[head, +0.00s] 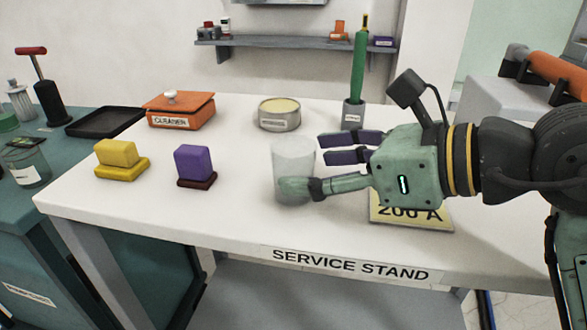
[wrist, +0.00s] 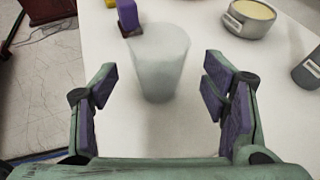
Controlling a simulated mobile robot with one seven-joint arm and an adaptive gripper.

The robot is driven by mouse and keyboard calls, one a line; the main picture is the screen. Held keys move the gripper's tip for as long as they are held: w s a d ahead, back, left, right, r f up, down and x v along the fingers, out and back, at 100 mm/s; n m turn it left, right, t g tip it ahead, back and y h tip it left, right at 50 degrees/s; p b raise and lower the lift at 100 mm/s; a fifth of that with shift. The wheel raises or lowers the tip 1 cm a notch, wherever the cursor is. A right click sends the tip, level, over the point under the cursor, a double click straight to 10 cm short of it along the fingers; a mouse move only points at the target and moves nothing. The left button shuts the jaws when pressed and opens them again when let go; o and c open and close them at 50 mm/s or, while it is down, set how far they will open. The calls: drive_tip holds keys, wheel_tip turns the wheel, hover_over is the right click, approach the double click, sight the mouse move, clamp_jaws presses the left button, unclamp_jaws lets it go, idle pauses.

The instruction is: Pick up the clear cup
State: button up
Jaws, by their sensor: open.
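The clear cup (head: 293,155) stands upright on the white service stand (head: 237,218), near its middle. It also shows in the wrist view (wrist: 158,62), in front of my gripper and roughly centred between the fingers. My gripper (head: 318,165) comes in from the right with its fingers spread and nothing held. In the head view one finger overlaps the lower part of the cup. In the wrist view (wrist: 160,100) the purple finger pads are on either side, with gaps to the cup. I cannot tell whether any finger touches it.
A purple block (head: 194,162) and a yellow block (head: 119,155) stand left of the cup. An orange cleaner box (head: 180,112), a round tin (head: 279,115) and a holder with a green tool (head: 353,114) stand behind. A "200 A" plate (head: 411,217) lies below my gripper.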

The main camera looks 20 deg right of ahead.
sight(311, 165)
drive_tip(key=x, duration=0.4)
drive_tip(key=shift+a+p, duration=0.1)
drive_tip(key=shift+p, duration=0.2)
drive_tip(key=shift+c, duration=0.4)
drive_tip(key=c, duration=1.2)
drive_tip(key=shift+r, duration=0.1)
